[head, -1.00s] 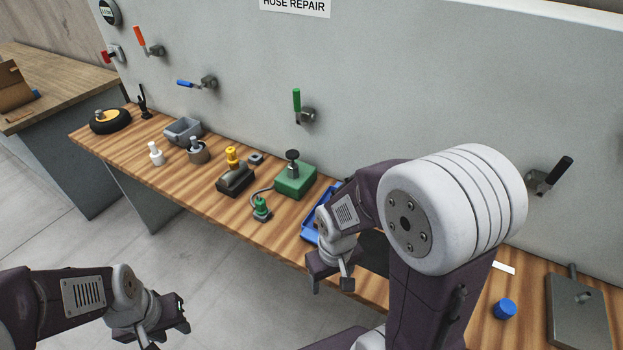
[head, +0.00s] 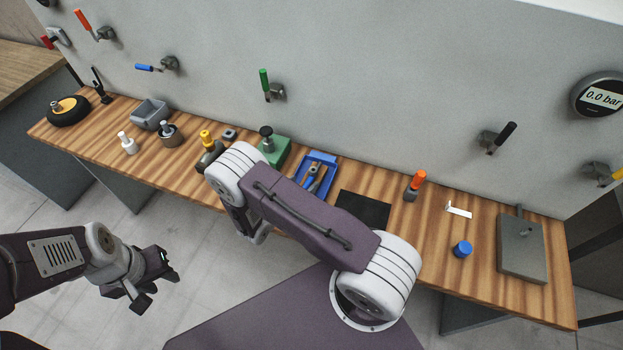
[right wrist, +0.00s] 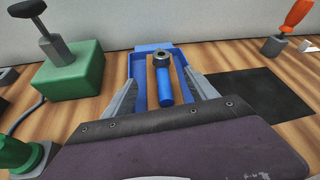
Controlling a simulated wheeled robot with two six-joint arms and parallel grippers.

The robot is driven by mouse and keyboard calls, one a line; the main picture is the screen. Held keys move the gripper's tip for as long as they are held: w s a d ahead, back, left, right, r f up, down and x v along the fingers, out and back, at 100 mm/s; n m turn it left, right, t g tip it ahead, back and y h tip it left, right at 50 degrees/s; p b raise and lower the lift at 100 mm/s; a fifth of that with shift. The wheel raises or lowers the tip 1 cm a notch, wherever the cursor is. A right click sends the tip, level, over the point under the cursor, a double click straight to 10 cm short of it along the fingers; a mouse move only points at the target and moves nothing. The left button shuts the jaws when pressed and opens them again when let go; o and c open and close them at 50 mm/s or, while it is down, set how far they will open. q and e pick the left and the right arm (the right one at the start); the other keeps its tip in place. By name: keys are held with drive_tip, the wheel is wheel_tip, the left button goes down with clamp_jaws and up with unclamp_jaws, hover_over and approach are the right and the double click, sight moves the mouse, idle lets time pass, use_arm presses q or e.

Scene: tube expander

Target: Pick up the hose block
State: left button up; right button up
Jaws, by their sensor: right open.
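I cannot tell for certain which thing is the hose block. The green block (head: 276,150) with a black knob on top stands on the bench; in the right wrist view it is at the upper left (right wrist: 70,72), with a dark hose at its side. A green fitting (right wrist: 15,155) shows at that view's lower left edge. My right gripper (right wrist: 160,85) is open, its fingers apart in front of the blue tray (right wrist: 137,65); in the head view my arm hides it. My left gripper (head: 155,277) hangs over the floor, away from the bench; its jaw opening is unclear.
A blue-handled tool (right wrist: 164,85) lies in the tray. A black mat (head: 362,209) and an orange-handled tool (head: 415,184) are right of it. A yellow-topped part (head: 207,140), grey bin (head: 150,115) and blue cap (head: 462,249) also stand on the bench. The panel (head: 400,90) bounds its back.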

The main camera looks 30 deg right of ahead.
sight(307, 180)
drive_tip(key=shift+w+d+f, duration=0.2)
drive_tip(key=shift+w+d, duration=0.05)
drive_tip(key=shift+d, duration=0.2)
drive_tip(key=p+x, duration=0.1)
drive_tip(key=x, duration=0.3)
drive_tip(key=shift+w+d+f+p, duration=0.15)
drive_tip(key=shift+d+f+p, duration=0.05)
drive_tip(key=shift+d+p, duration=0.15)
drive_tip(key=shift+w+f, duration=0.1)
drive_tip(key=shift+f, duration=0.05)
drive_tip(key=c, duration=1.1)
clamp_jaws()
